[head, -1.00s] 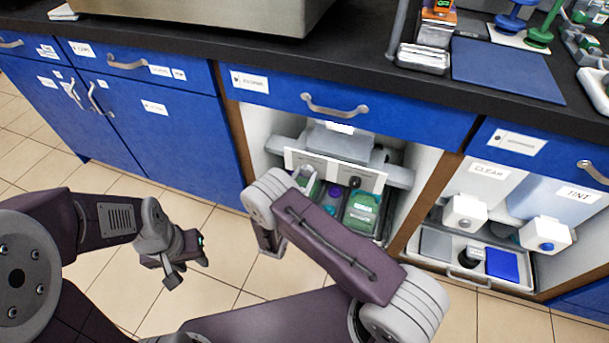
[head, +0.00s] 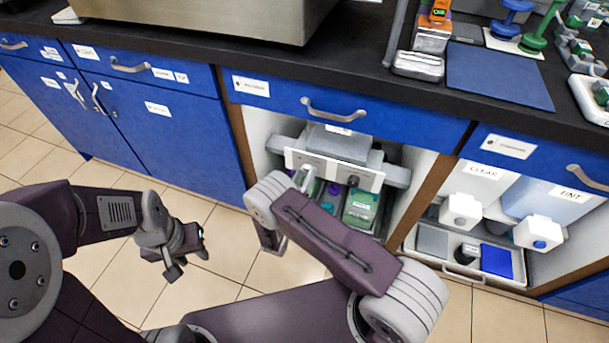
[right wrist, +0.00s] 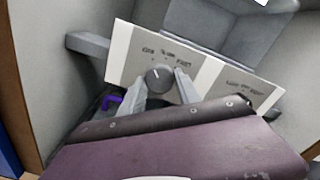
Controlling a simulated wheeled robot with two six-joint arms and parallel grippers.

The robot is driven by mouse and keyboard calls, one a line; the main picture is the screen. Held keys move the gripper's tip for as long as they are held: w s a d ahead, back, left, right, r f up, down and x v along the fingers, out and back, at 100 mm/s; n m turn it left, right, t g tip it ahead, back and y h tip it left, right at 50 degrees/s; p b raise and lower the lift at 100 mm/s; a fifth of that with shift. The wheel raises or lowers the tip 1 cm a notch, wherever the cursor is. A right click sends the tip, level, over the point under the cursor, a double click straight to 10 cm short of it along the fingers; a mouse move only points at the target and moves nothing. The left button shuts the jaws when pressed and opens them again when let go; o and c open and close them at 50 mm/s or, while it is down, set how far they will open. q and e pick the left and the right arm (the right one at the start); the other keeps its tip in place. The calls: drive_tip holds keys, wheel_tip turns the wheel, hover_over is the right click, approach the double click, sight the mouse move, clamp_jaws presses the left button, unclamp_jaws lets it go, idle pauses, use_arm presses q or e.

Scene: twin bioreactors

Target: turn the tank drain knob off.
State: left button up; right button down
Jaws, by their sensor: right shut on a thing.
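In the right wrist view my right gripper (right wrist: 160,88) has its two pale fingers on either side of a dark round knob (right wrist: 158,74) with a white pointer line, shut on it. The knob sits on the left half of a white panel (right wrist: 125,62) with small printed labels around it. The pointer leans up and slightly left. In the head view the panel (head: 370,182) is inside the open cabinet bay, and my right arm hides much of the gripped knob. My left gripper (head: 187,261) hangs over the floor, fingers apart and empty.
A second dark knob (head: 353,181) is on the panel's right half. A green-labelled box (head: 361,208) stands below it. White dispensers with CLEAR (head: 461,209) and TINT (head: 538,233) tanks fill the bay to the right. A drawer handle (head: 333,109) projects above. The floor at left is clear.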

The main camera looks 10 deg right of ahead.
idle(0.5)
drive_tip(key=c, duration=0.9)
unclamp_jaws()
drive_tip(key=shift+o, duration=0.2)
drive_tip(key=p+v, duration=0.3)
drive_tip(key=v, duration=0.6)
